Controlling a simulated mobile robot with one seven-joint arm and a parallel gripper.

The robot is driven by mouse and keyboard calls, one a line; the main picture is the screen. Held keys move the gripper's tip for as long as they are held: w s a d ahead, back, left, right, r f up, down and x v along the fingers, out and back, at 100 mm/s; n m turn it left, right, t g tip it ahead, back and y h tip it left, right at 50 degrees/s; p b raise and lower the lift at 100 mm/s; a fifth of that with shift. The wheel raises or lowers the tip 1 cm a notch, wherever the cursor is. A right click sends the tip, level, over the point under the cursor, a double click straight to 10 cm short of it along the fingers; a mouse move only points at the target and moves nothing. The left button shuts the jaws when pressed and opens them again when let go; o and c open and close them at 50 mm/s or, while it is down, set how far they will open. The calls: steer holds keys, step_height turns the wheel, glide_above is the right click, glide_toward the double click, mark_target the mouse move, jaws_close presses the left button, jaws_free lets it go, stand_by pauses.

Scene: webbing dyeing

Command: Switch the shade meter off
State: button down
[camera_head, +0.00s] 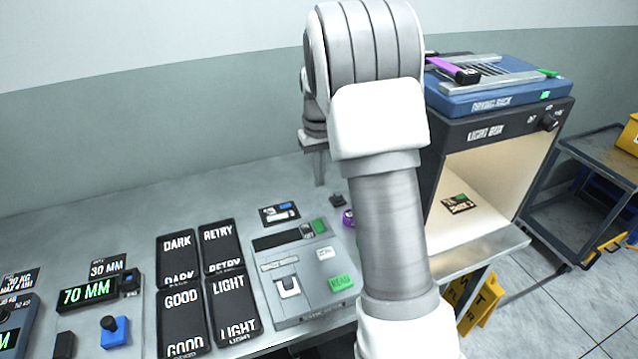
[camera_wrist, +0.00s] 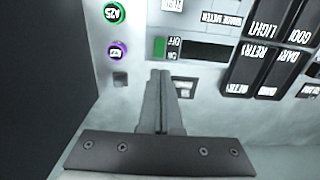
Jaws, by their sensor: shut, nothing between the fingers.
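The shade meter (camera_head: 276,310) is a grey box on the bench with a dark display strip (camera_head: 275,243). At its back right is a green part (camera_head: 319,226) beside a dark switch label. In the wrist view, where lettering is upside down, the green part (camera_wrist: 158,47) sits beside an ON/OFF label (camera_wrist: 173,48), and the display (camera_wrist: 205,51) looks dark. My gripper (camera_head: 319,183) is behind the meter, pointing down. In the wrist view its shut, empty fingertips (camera_wrist: 159,73) lie just short of the ON/OFF label. I cannot tell whether they touch anything.
Black DARK (camera_head: 177,250), RETRY, GOOD and LIGHT trays stand left of the meter. A purple knob-like disc (camera_wrist: 115,50) and a small dark block (camera_wrist: 120,79) are close beside my fingers. The light box (camera_head: 480,150) stands at right, partly behind my arm.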

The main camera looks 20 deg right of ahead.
mark_target(317, 222)
steer(key=shift+w+d+b, duration=0.1)
steer(key=shift+w+b, duration=0.7)
step_height(317, 222, down, 14)
steer(key=shift+f, duration=0.1)
stand_by(0.6)
